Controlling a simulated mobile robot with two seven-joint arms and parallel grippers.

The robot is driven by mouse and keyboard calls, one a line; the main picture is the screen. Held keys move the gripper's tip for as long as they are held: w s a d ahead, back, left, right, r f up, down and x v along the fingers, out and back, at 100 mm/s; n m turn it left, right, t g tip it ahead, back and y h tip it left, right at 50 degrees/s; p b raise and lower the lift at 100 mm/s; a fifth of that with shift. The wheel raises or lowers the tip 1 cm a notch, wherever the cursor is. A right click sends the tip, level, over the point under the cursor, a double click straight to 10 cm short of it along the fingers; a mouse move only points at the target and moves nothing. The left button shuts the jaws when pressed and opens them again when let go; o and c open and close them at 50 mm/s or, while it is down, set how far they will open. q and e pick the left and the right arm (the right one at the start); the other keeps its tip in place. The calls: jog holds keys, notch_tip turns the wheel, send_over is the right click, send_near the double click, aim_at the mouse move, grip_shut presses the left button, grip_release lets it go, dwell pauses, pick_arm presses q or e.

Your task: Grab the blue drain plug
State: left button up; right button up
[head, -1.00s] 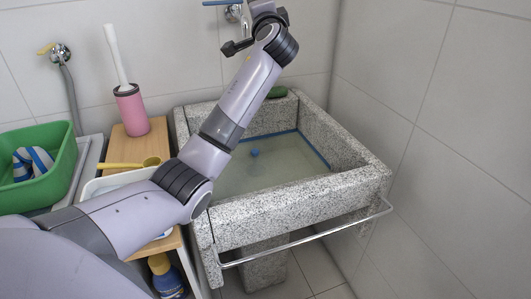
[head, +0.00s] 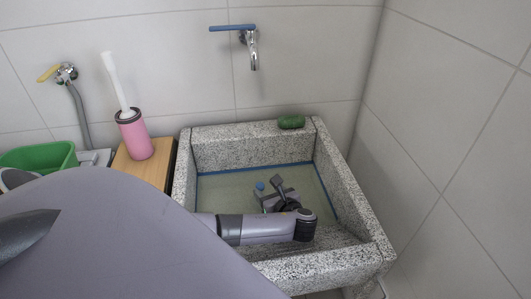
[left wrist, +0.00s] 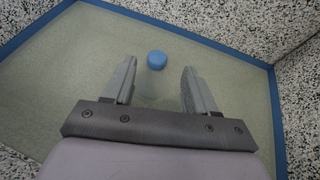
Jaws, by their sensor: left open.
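The blue drain plug (head: 260,186) is a small round blue piece in the stone sink (head: 339,180). In the left wrist view the plug (left wrist: 157,60) lies ahead of the fingers, roughly in line with the gap between them. My left gripper (head: 268,197) is down inside the sink, close to the plug. In the left wrist view the left gripper (left wrist: 157,77) is open, with nothing between its fingers. The plug's underside cannot be made out. My right gripper is not in view.
The speckled sink walls surround the gripper. A blue line (left wrist: 190,37) runs around the sink's inside. A green object (head: 291,122) sits on the back rim, below the wall tap (head: 253,52). A pink brush holder (head: 135,137) and a green tub (head: 40,157) stand left.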

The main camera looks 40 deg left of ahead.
aim_at(262, 187)
pick_arm(q)
jog(key=shift+b+x, duration=0.5)
jog(key=shift+x, duration=2.65)
jog(key=shift+s+f, duration=0.15)
jog(key=shift+f, duration=0.05)
grip_shut()
